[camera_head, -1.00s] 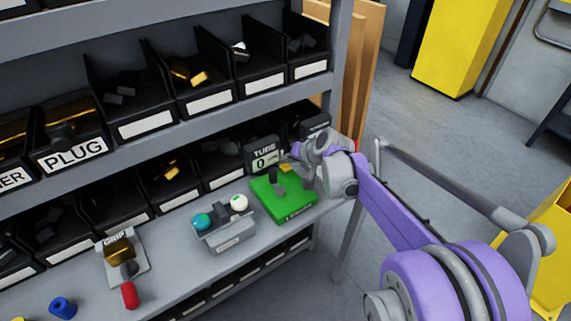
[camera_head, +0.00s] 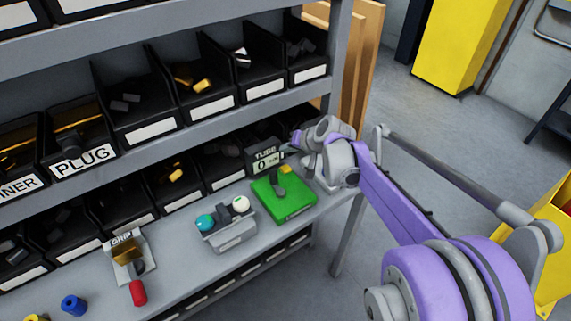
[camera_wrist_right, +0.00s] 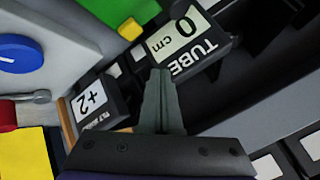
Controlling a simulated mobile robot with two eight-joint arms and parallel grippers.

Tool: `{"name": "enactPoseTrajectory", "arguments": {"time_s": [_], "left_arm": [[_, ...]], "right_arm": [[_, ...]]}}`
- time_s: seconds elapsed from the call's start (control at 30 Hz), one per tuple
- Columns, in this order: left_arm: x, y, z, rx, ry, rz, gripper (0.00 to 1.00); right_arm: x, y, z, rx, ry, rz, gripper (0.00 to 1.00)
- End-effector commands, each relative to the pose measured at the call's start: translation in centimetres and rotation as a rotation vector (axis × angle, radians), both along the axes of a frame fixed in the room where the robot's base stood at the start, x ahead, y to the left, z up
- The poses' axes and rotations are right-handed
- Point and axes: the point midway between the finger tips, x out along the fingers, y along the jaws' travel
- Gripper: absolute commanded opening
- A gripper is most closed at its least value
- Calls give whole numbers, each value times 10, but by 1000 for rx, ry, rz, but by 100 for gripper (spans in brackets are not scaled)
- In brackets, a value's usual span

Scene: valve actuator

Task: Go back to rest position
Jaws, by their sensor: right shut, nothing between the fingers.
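My right gripper (camera_head: 294,148) is at the far right end of the workbench, above and just behind the green fixture (camera_head: 300,205). In the right wrist view its two fingers (camera_wrist_right: 160,85) are together, with nothing between them. They point toward the black box with the "TUBE 0 cm" label (camera_wrist_right: 185,45), which also stands behind the green fixture in the head view (camera_head: 264,157). I cannot tell whether the fingertips touch this box. My left gripper is not in view.
A grey holder (camera_head: 230,236) with a teal and a white ball stands left of the green fixture. A "GRIP" stand (camera_head: 122,243) with a red-handled tool is further left. Shelves of black bins rise behind. A "+2" box (camera_wrist_right: 95,105) is beside the fingers.

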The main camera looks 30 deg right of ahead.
Motion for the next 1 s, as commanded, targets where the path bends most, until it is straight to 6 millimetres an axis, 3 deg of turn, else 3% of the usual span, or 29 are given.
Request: {"name": "enactPoseTrajectory", "arguments": {"time_s": [0.77, 0.87, 1.0], "left_arm": [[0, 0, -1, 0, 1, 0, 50], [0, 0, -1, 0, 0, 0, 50], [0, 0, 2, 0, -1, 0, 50]], "right_arm": [[-1, 1, -1, -1, 2, 2, 0], [-10, 13, -1, -14, 14, 22, 0], [-51, 56, -3, -79, 66, 103, 0]]}}
